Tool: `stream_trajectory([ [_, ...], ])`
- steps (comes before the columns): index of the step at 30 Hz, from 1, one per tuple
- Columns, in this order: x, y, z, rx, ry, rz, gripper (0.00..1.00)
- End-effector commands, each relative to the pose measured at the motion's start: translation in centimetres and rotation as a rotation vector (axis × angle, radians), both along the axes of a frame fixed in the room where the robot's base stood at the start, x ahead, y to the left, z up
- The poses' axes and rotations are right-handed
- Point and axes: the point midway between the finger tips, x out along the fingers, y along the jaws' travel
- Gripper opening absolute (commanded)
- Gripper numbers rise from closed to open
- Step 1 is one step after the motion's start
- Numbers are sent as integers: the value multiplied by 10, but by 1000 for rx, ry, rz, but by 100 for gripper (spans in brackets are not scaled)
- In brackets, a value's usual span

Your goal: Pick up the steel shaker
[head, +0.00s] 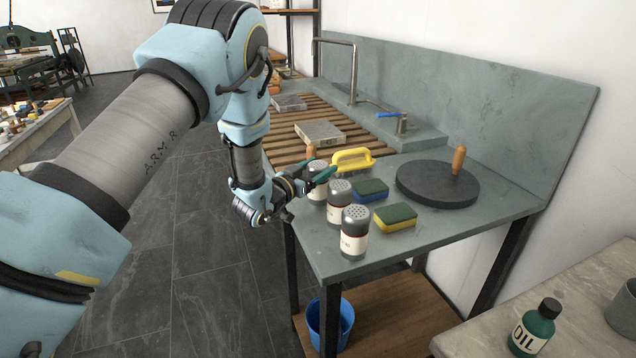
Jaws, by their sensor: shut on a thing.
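Three shakers with perforated grey metal tops and pale labels stand in a row at the left edge of the grey stone counter (432,232). The nearest is the dark-bodied shaker (355,236), then the middle shaker (339,207). The far shaker (317,190) is at my gripper (318,175), whose dark green-tipped fingers are shut around its upper part. The fingers hide some of it. It looks upright, and I cannot tell whether its base is touching the counter. The labels are too small to read clearly.
Behind are a yellow-handled tool (352,160), a wooden handle (310,151) and a round dark disc (438,185) with an upright handle. A slatted sink (308,112) lies beyond. The counter's front right is clear.

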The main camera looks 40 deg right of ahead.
Motion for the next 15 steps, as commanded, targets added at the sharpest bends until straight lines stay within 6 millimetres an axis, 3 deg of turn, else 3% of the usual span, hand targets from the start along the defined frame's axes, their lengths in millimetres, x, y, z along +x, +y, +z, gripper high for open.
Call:
stream_trajectory([
  [8, 0, 0, 5, -2, 0, 0, 8],
  [15, 0, -1, 32, -6, -2, 1, 8],
])
